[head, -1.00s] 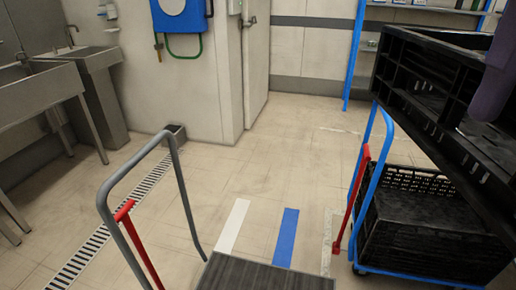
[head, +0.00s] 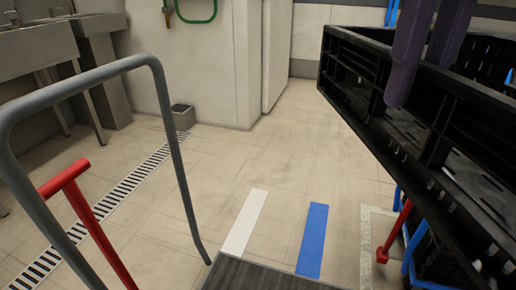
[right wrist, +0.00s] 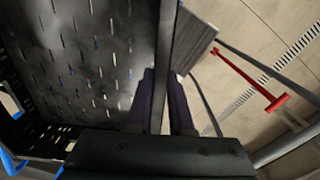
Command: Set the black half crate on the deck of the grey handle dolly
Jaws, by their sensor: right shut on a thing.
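The black half crate (head: 415,135) hangs raised at the right of the head view, its near wall slanting down to the right. My right gripper (head: 422,85), with purple fingers, is shut on the wall of this crate. In the right wrist view the fingers (right wrist: 163,100) straddle the thin crate wall, with the slotted crate floor (right wrist: 85,60) to the left. The grey handle dolly shows its grey tube handle (head: 170,120) at the left and part of its ribbed deck (head: 262,276) at the bottom edge. The visible deck is bare. My left gripper is not in view.
A blue-handled dolly (head: 412,245) with a red lever stands at the right, partly hidden under the held crate. A red lever (head: 90,215) is on the grey handle. Sinks (head: 38,45) line the left wall. Floor with white and blue stripes (head: 312,240) is clear ahead.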

